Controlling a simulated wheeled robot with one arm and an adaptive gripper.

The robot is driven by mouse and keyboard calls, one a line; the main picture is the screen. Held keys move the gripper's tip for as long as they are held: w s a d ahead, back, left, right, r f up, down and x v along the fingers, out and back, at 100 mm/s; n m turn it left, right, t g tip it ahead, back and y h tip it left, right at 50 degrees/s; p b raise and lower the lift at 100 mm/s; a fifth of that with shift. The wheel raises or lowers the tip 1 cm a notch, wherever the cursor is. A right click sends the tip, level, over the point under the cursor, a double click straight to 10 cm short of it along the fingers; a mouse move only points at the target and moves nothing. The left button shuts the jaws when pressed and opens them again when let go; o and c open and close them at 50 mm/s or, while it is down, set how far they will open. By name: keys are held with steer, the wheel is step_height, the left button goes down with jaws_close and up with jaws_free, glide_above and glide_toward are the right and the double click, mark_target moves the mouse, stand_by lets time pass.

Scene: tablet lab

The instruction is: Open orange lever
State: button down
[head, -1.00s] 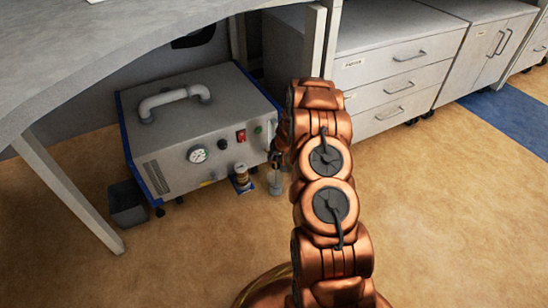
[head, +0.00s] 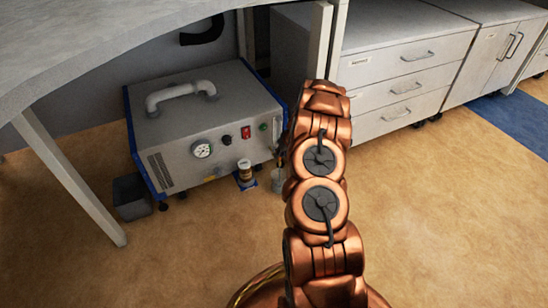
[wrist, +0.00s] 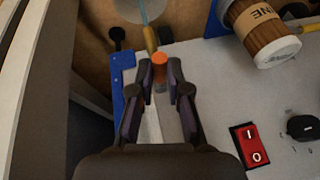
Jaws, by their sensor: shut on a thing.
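The orange lever (wrist: 160,62) shows as a short orange cylinder end in the wrist view, at the edge of the grey machine's front panel. My gripper (wrist: 160,88) has its two dark fingers on either side of it and is shut on it. A brass-coloured fitting (wrist: 150,40) sticks out just beyond the orange end. In the head view the lever and my fingertips are hidden or too small to tell, behind my copper arm at the right end of the grey machine (head: 205,120).
On the machine's front are a gauge (head: 202,149), a red switch (wrist: 252,144) and a black knob (wrist: 301,127). A brown labelled bottle (head: 245,173) and a glass beaker (head: 278,180) stand before it. A table leg (head: 70,180) and drawers (head: 395,85) flank the area. Open floor lies right.

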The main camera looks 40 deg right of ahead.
steer(key=shift+d+n, duration=0.25)
steer(key=shift+n, duration=0.15)
steer(key=c, duration=1.1)
jaws_free()
steer(key=shift+c, duration=0.2)
steer(key=shift+s, duration=0.1)
steer(key=v, duration=1.2)
steer(key=shift+d, duration=0.2)
